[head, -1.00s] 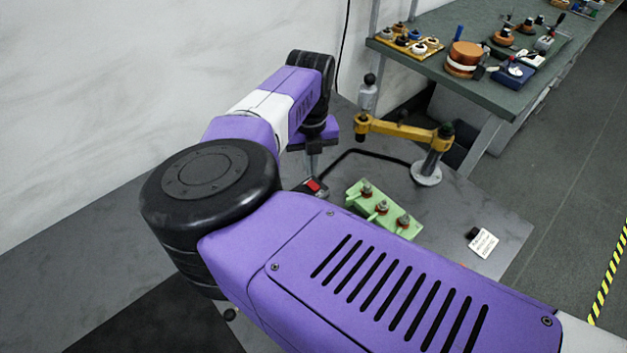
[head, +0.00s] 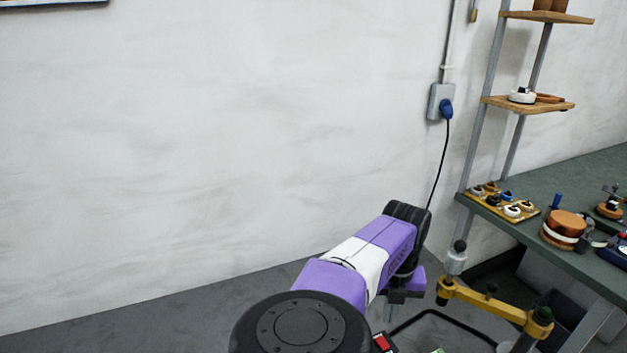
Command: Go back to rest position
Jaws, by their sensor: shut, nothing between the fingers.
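My arm, purple, white and black, reaches in from the bottom of the head view. My gripper (head: 390,311) points down beyond the black wrist and is partly hidden by the arm. Its fingers look shut, with nothing seen between them. It hangs over the grey table, left of a yellow jointed bracket.
The yellow bracket (head: 490,303) stands close to the right of my gripper. A red-topped switch (head: 383,343) shows at the bottom edge. A green workbench (head: 580,185) with small parts and wooden shelves (head: 530,105) is at the right. A blue plug (head: 446,109) sits in a wall socket.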

